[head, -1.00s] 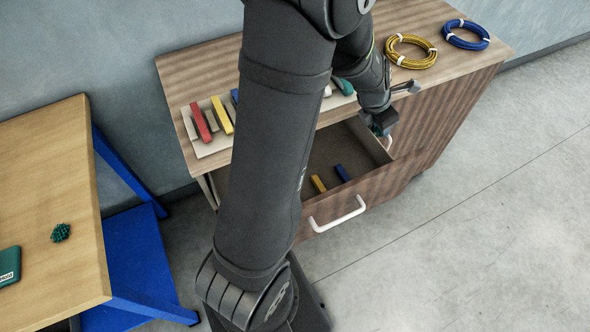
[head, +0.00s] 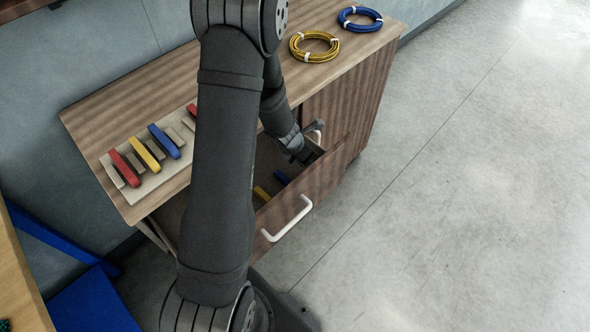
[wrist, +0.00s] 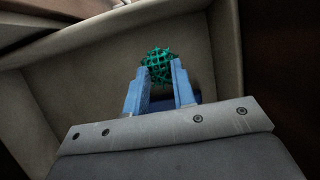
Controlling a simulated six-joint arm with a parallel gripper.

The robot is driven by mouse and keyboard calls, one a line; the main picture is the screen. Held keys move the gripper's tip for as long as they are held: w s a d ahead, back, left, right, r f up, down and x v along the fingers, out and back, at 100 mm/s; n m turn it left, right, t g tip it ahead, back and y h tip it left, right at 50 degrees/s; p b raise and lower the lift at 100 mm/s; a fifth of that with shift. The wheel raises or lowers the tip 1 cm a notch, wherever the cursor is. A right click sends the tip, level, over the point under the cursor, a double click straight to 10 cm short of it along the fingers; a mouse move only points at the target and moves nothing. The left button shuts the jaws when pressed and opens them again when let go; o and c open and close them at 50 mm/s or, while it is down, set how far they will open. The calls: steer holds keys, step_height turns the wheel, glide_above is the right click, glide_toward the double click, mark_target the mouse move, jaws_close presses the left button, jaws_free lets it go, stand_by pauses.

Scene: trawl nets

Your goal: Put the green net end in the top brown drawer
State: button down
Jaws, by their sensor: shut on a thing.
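The green net end (wrist: 159,66) is a knotted mesh lump held between the blue fingertips of my gripper (wrist: 160,85) in the wrist view. Behind it are the pale inner walls of the open top brown drawer (wrist: 95,62). In the head view the drawer (head: 318,186) is pulled out, with a white handle (head: 288,220). My gripper (head: 306,156) is at the drawer's far right end, at or below its rim; the net end is hidden there. I cannot tell whether the net end touches the drawer.
A rack with coloured blocks (head: 145,155) and two coils, yellow (head: 314,46) and blue (head: 360,18), are on the cabinet top. A wooden table (head: 18,285) is at the left edge.

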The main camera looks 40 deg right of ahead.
steer(key=shift+f, duration=3.55)
steer(key=c, duration=1.2)
jaws_free()
steer(key=shift+o, duration=0.2)
steer(key=v, duration=1.2)
